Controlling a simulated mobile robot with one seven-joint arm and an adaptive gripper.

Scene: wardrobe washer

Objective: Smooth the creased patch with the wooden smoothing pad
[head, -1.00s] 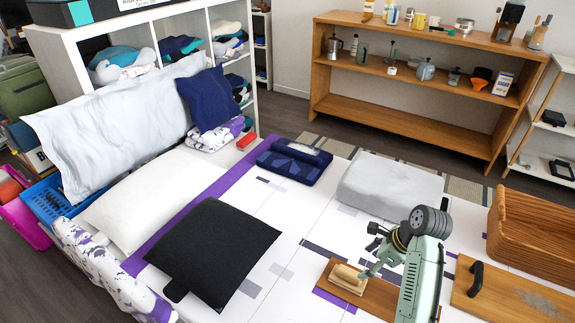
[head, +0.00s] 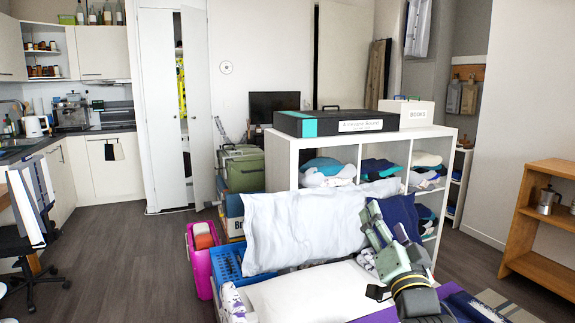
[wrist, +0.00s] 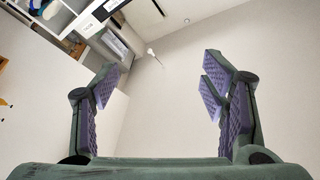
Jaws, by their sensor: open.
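Neither the wooden smoothing pad nor a clearly recognisable creased patch shows in the current views. My gripper (head: 388,222) is raised and points upward in front of the pillows at the right of centre in the head view. In the wrist view my gripper (wrist: 160,78) is open, with its purple-padded fingers wide apart and nothing between them. Beyond the fingers is mostly plain wall.
A white pillow (head: 300,228) leans upright behind a flat white cushion (head: 320,293). A white cube shelf (head: 279,157) is behind.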

